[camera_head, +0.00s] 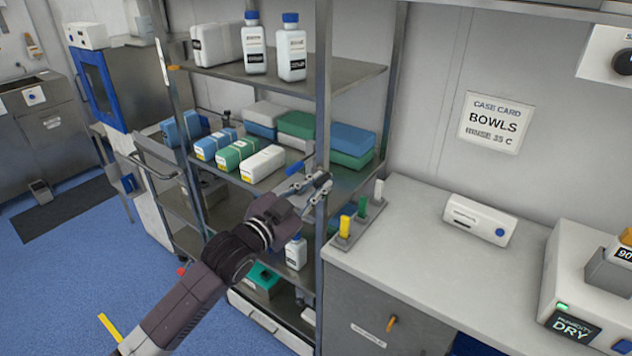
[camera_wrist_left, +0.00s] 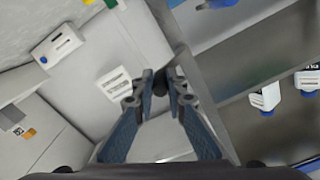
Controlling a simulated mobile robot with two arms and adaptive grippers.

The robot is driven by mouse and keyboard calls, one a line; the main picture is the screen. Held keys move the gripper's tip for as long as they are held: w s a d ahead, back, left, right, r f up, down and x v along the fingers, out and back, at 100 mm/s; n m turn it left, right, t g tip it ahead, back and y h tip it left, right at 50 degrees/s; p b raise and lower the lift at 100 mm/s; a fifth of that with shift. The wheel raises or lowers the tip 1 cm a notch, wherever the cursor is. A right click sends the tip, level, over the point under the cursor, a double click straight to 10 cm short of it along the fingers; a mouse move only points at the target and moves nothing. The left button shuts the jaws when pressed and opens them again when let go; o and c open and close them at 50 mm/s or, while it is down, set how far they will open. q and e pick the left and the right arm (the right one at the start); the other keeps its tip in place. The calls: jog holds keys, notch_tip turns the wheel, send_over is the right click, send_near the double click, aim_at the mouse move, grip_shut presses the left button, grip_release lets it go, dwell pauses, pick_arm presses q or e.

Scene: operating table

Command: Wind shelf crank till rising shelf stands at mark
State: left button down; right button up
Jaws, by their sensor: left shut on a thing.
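A metal shelf rack (camera_head: 321,115) stands in the middle of the head view. Its middle shelf (camera_head: 357,180) holds blue, green and white packs. My left gripper (camera_head: 318,187) is at the rack's near right post, shut on a dark knob-like grip (camera_wrist_left: 160,84), which looks like the crank handle. The fingers hide most of it, and the crank's arm does not show clearly. A pale upright strip (camera_head: 161,62) is by the rack's left post; I cannot tell whether it bears the mark. Which shelf is the rising one is unclear. My right gripper is out of view.
White bottles (camera_head: 291,52) stand on the top shelf. Right of the rack is a counter (camera_head: 400,235) with yellow, green and white upright pieces (camera_head: 362,207), a white device (camera_head: 479,219) and a DRY unit (camera_head: 580,290). Blue floor (camera_head: 70,270) lies open at left.

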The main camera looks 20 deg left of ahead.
pick_arm(q)
jog(key=shift+f+m, duration=0.65)
jog(key=shift+m, duration=0.25)
jog(key=shift+d, duration=0.1)
jog(key=c, duration=1.9)
grip_release()
jog(key=shift+c, duration=0.2)
jog(key=shift+r, duration=0.1)
jog(key=shift+s, duration=0.15)
jog(key=v, duration=1.1)
jog(key=shift+s+a, duration=0.2)
jog(key=shift+s, duration=0.15)
